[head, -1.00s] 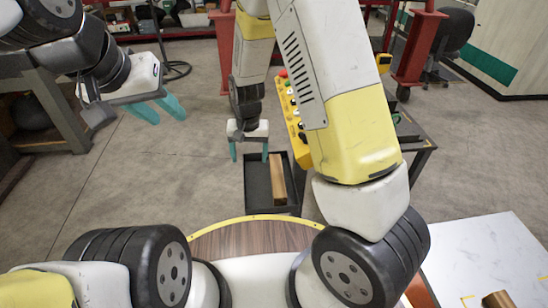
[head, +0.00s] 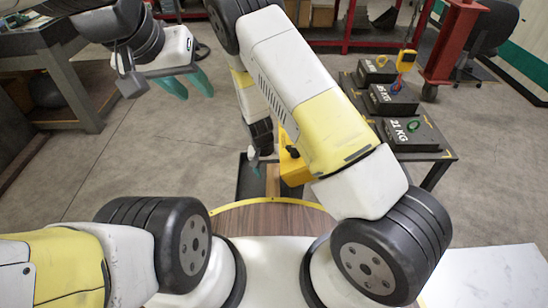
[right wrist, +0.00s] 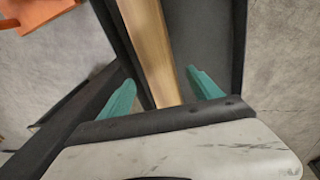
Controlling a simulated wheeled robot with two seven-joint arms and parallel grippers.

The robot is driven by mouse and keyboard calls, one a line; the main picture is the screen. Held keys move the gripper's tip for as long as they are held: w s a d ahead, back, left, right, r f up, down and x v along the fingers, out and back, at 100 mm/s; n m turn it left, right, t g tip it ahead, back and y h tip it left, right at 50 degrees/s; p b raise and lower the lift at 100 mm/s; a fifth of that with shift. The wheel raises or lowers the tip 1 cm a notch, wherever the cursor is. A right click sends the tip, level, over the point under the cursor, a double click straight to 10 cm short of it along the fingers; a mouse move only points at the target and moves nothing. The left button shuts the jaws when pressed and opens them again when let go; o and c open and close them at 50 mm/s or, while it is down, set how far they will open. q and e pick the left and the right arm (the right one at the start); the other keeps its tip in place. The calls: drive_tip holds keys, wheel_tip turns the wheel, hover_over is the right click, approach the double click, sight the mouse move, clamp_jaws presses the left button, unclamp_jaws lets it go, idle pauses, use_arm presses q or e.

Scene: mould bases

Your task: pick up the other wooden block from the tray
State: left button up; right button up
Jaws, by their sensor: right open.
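A long wooden block (head: 272,181) lies in the dark tray (head: 246,185) ahead of my base in the head view. In the right wrist view the block (right wrist: 147,45) runs along the tray (right wrist: 214,40) beside its wall. My right gripper (head: 256,168) is over the tray in the head view, partly hidden by my arm. In the right wrist view its teal fingers (right wrist: 162,90) are open, one on each side of the block's near end. I cannot tell how far above the block they are. My left gripper (head: 195,96) is open and empty, high at the upper left.
A yellow object (head: 293,168) stands right beside the tray, partly behind my arm. A dark table (head: 440,154) at right bears several black weights, one marked 21 KG (head: 408,134). A grey workbench (head: 75,85) stands at left. The floor left of the tray is clear.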

sight(273, 179)
drive_tip(key=f, duration=0.3)
drive_tip(key=shift+w+d+f, duration=0.2)
drive_tip(key=shift+d, duration=0.05)
drive_tip(key=shift+c, duration=0.2)
clamp_jaws()
